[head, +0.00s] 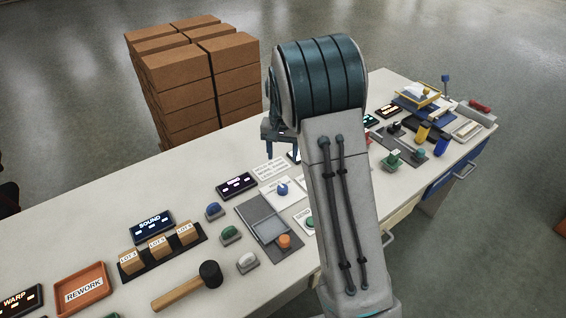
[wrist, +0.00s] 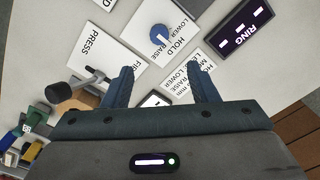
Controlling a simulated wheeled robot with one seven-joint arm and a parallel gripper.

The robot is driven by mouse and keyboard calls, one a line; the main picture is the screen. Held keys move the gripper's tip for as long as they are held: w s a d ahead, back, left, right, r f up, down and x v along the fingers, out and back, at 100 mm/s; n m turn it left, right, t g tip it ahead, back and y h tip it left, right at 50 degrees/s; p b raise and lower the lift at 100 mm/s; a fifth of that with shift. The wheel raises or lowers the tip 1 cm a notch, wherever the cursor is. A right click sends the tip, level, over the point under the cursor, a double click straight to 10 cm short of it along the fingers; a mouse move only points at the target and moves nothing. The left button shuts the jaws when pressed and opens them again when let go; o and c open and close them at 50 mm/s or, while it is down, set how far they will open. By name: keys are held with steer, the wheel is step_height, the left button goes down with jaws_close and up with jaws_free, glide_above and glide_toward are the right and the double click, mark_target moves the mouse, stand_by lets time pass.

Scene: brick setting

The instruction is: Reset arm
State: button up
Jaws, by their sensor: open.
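My arm (head: 335,200) rises from the bottom of the head view and bends over the long bench. My gripper (head: 281,140) shows partly behind the arm, above the bench's far side. In the wrist view my gripper (wrist: 161,68) has its two dark fingers spread apart with nothing between them. The fingers point over white cards and a blue knob (wrist: 160,35) marked HOLD, RAISE and LOWER. The gap to the cards cannot be judged.
The bench (head: 85,215) carries a mallet (head: 209,274), an orange REWORK tray (head: 108,289), small LOT boxes (head: 159,247), coloured buttons and display panels. Stacked brown cartons (head: 185,75) stand behind it. A PRESS card (wrist: 91,52) and RING display (wrist: 240,27) lie near my gripper.

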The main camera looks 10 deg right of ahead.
steer(key=shift+s+r, duration=0.1)
steer(key=shift+r, duration=0.15)
stand_by(0.3)
steer(key=s+r+n+t, duration=0.1)
steer(key=s+r, duration=0.2)
steer(key=s, duration=0.6)
steer(key=s+r+n+t, duration=0.1)
steer(key=s+r+n, duration=0.1)
steer(key=s, duration=0.8)
steer(key=s+r+n, duration=0.1)
steer(key=s+r, duration=0.4)
steer(key=s, duration=0.4)
steer(key=shift+s+t, duration=0.3)
steer(key=shift+t, duration=0.1)
steer(key=shift+d, duration=0.1)
